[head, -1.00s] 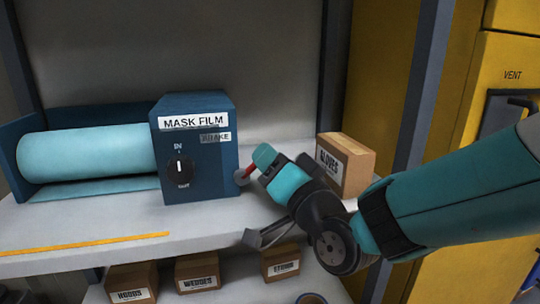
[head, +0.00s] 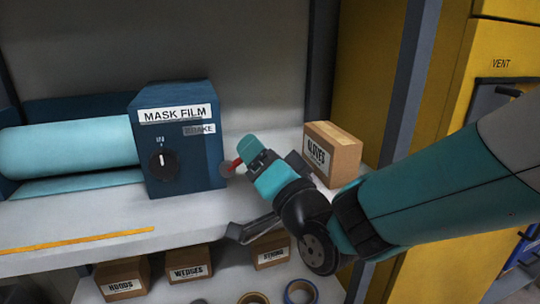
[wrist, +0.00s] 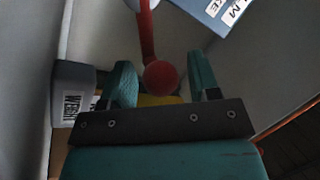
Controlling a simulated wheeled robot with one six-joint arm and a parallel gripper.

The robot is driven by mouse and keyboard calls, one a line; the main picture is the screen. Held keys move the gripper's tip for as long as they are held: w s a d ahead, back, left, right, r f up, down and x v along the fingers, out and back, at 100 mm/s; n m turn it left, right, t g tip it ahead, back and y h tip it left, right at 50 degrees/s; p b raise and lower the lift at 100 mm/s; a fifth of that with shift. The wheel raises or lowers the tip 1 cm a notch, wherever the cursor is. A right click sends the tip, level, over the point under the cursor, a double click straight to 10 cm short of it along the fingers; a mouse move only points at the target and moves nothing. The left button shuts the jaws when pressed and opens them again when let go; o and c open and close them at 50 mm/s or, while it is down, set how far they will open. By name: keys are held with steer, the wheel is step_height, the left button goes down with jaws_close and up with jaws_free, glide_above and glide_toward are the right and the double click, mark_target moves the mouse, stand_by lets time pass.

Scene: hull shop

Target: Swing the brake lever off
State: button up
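The brake lever (head: 236,162) is a short red bar on a grey round pivot at the right side of the blue MASK FILM box (head: 177,145). A BRAKE label (head: 199,129) is on the box front. In the wrist view, the lever (wrist: 146,35) ends in a red ball that sits between the two teal fingers of my gripper (wrist: 160,63). The fingers are apart, with a visible gap on each side of the ball. In the head view, my gripper (head: 250,151) is at the lever's outer end and partly hides it.
A GLOVES carton (head: 332,153) stands on the shelf just right of my gripper. A teal film roll (head: 65,147) lies left of the box. A dark knob (head: 163,163) is on the box front. Small cartons and tape rolls (head: 300,292) are on the shelf below.

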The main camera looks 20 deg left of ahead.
steer(key=shift+s+d+f+b, duration=0.25)
steer(key=shift+d+b, duration=0.1)
steer(key=shift+b, duration=0.15)
steer(key=b+v, duration=1.4)
steer(key=v, duration=0.2)
steer(key=shift+d, duration=0.15)
steer(key=shift+s, duration=0.15)
